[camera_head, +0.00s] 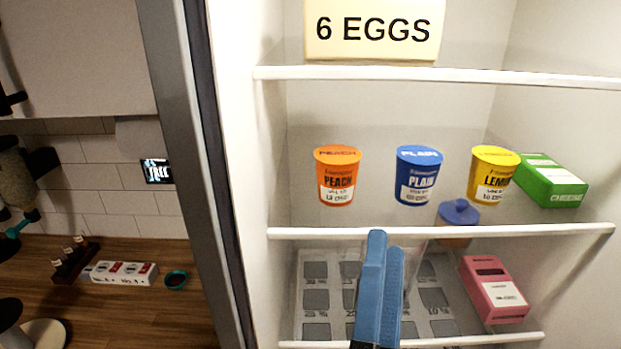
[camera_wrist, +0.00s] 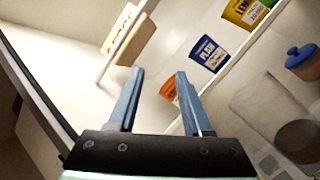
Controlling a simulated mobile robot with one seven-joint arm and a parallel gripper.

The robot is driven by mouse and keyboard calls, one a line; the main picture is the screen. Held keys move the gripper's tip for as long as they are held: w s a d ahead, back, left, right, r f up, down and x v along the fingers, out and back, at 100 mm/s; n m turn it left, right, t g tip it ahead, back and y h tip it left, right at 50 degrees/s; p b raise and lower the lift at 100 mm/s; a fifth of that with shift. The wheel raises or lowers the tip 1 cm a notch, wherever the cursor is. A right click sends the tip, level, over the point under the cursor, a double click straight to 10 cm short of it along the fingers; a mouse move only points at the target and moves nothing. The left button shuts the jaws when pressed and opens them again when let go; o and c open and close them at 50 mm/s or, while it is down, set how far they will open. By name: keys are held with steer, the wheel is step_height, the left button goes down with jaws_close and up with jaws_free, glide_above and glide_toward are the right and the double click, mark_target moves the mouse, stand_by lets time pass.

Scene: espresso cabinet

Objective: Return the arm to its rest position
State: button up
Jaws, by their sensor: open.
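My gripper (camera_head: 380,280) shows in the head view as two blue fingers in front of the cabinet's lower shelf. It is open, and no object sits between the fingers. In the wrist view the fingers of my gripper (camera_wrist: 157,95) stand apart, with only the pale cabinet interior and part of an orange cup behind them. The rest of the arm is hidden in the head view, below the picture's edge.
The middle shelf holds peach (camera_head: 337,177), plain (camera_head: 418,176) and lemon (camera_head: 492,176) cups and a green cheese box (camera_head: 549,182). Below are a blue-lidded jar (camera_head: 457,213), a pink box (camera_head: 492,289) and a tray (camera_head: 300,300). A frame edge (camera_head: 190,150) stands left.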

step_height(320, 180, up, 13)
steer(key=d+m+h, duration=0.1)
steer(key=m+h, duration=0.4)
steer(key=m, duration=1.2)
steer(key=s+a+r+m+t+y+b, duration=0.1)
steer(key=s+a+r+m+t+y, duration=0.2)
steer(key=a+r+y, duration=0.5)
step_height(320, 180, up, 4)
steer(key=shift+f+m+t+y, duration=0.2)
steer(key=shift+m+t+y, duration=0.15)
steer(key=shift+y, duration=0.85)
steer(key=shift+s+a, duration=0.1)
steer(key=shift+s, duration=0.05)
